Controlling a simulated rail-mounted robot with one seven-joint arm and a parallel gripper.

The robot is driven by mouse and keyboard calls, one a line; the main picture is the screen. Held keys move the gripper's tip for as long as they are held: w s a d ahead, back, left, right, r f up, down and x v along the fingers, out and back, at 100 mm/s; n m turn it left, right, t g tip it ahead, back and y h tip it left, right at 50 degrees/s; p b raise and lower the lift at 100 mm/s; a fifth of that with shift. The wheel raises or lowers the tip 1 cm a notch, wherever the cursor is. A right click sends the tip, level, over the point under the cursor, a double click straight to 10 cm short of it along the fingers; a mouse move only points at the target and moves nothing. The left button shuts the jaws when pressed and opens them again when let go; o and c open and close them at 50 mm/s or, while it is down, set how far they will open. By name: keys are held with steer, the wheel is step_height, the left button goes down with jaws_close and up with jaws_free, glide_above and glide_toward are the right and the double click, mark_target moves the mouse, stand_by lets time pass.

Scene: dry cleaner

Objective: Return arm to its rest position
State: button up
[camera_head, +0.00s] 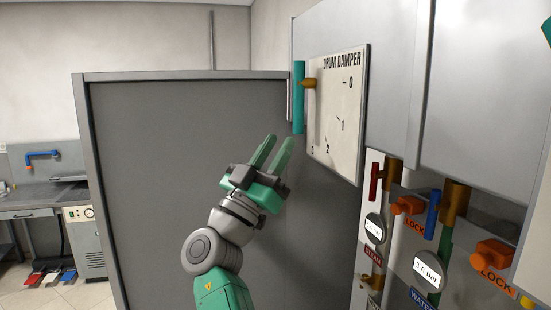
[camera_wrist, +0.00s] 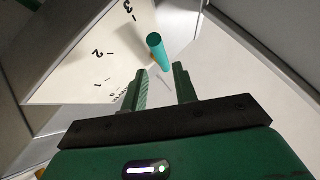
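My gripper (camera_head: 273,153) has green fingers and is raised in front of the grey panel, to the left of and below the drum damper plate (camera_head: 335,140). In the wrist view my gripper (camera_wrist: 165,88) shows its two fingers apart with nothing between them. The plate (camera_wrist: 95,50) fills the upper left there.
A large grey panel (camera_head: 180,180) stands behind my arm. At right are pipes, gauges (camera_head: 428,270) and orange LOCK tags (camera_head: 408,206). A workbench (camera_head: 42,196) with a blue tool and a machine (camera_head: 84,240) stand at far left. Coloured pedals (camera_head: 50,279) lie on the floor.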

steer(key=s+r+n+t+y+p, duration=0.2)
steer(key=s+y, duration=0.6)
steer(key=s, duration=0.8)
steer(key=s+d+r+n+t+y+p, duration=0.1)
steer(key=s+n+t+y+p, duration=0.1)
steer(key=s+n+y+p, duration=0.3)
steer(key=s+n+y, duration=0.1)
steer(key=s+y, duration=0.3)
steer(key=s, duration=0.7)
steer(key=shift+s+r+y, duration=0.25)
steer(key=shift+r+y, duration=0.05)
steer(key=shift+r, duration=0.05)
